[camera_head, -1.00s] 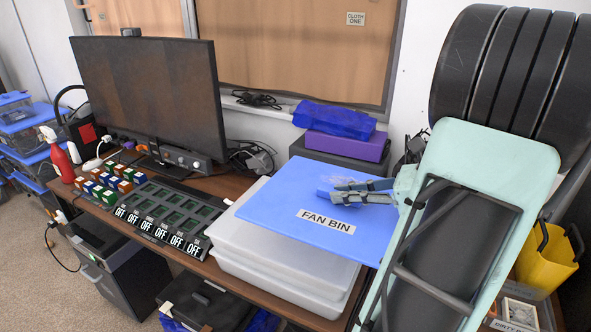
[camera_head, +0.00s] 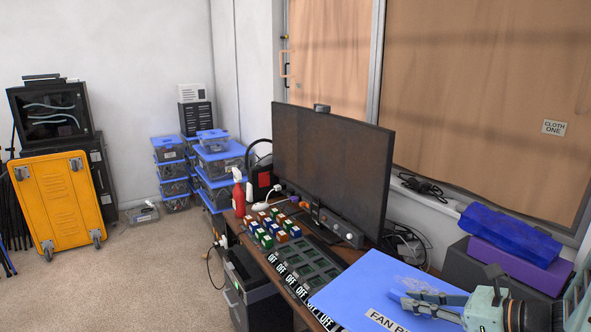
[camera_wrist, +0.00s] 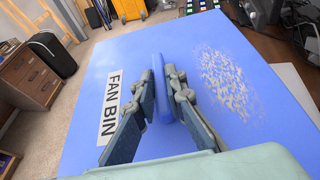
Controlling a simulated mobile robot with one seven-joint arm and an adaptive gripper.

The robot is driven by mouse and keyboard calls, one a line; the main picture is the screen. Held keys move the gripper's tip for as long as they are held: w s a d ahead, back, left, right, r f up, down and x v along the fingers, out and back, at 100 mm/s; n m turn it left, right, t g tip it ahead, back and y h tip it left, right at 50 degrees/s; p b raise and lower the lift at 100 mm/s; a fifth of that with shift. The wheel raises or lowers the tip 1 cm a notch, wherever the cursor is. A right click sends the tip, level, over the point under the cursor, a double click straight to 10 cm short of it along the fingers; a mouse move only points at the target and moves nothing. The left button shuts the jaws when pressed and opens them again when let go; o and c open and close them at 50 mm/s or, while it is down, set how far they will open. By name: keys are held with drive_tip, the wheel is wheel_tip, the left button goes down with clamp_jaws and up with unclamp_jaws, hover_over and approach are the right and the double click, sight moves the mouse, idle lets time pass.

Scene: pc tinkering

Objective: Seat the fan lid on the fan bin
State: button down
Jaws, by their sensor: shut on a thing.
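The fan lid (camera_head: 372,283) is a flat blue panel with a white "FAN BIN" label, at the lower right of the head view. It fills much of the wrist view (camera_wrist: 105,65). My gripper (camera_head: 405,300) is shut on the upright blue handle (camera_wrist: 163,90) in the middle of the lid; its two fingers (camera_wrist: 163,75) lie on either side of that handle. A pale speckled patch shows on the lid beside the gripper. I cannot tell which container is the fan bin.
The desk holds a monitor (camera_head: 330,165), coloured cubes (camera_head: 272,226) and a dark switch panel (camera_head: 310,262) close by the lid. Blue-lidded boxes (camera_head: 218,165) are stacked at the back. A small box (camera_head: 142,213) sits on the carpet near a yellow wheeled panel (camera_head: 58,205). Open floor lies left.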

sight(357, 304)
drive_tip(key=w+a+f+p, duration=0.1)
drive_tip(key=a, duration=0.3)
drive_tip(key=w+a+f+n+g+y+p, duration=0.1)
drive_tip(key=a, duration=0.3)
drive_tip(key=w+a+n+p, duration=0.1)
drive_tip(key=a+p, duration=0.1)
drive_tip(key=a, duration=0.2)
drive_tip(key=shift+a+f+g, duration=0.35)
drive_tip(key=shift+f+g, duration=0.05)
drive_tip(key=shift+a+f+y, duration=0.15)
drive_tip(key=shift+a+y, duration=0.15)
drive_tip(key=shift+a, duration=0.05)
wheel_tip(357, 304, down, 6)
drive_tip(key=s, duration=0.1)
drive_tip(key=shift+s, duration=0.4)
